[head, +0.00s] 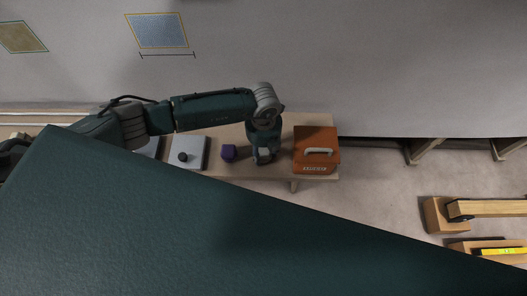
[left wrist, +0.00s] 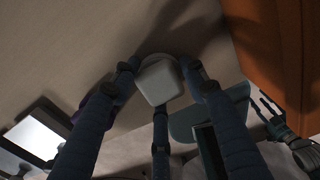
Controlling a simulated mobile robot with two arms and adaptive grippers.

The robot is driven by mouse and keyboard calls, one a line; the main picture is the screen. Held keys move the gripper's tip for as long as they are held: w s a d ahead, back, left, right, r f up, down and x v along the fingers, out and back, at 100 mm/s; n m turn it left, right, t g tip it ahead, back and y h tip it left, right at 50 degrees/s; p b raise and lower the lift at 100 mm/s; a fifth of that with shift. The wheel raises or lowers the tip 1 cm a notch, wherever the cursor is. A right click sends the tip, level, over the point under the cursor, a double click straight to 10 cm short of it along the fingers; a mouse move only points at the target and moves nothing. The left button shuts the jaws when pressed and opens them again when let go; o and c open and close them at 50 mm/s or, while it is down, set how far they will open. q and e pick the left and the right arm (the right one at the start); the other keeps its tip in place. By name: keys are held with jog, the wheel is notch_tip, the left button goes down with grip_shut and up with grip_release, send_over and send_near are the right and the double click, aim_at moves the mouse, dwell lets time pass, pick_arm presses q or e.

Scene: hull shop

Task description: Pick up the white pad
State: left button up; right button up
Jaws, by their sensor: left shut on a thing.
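The white pad (left wrist: 160,80) is a small pale block with rounded corners, in the middle of the left wrist view. My left gripper (left wrist: 160,88) has its dark fingers around it and is shut on it. In the head view the left gripper (head: 263,151) points down over the bench, between a purple block and an orange box. Only a small pale part of the pad (head: 264,154) shows there. I cannot tell whether the pad touches the bench top.
The orange box (head: 316,138) with a pale handle stands close right of the gripper on the wooden bench (head: 290,120). The purple block (head: 229,152) and a grey plate (head: 188,142) with a dark knob lie left. Wooden supports (head: 440,215) stand at the right.

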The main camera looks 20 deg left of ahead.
aim_at(264, 150)
pick_arm(q)
jog(key=shift+r, duration=0.1)
notch_tip(264, 150, up, 20)
jog(key=b, duration=0.1)
dwell(0.4)
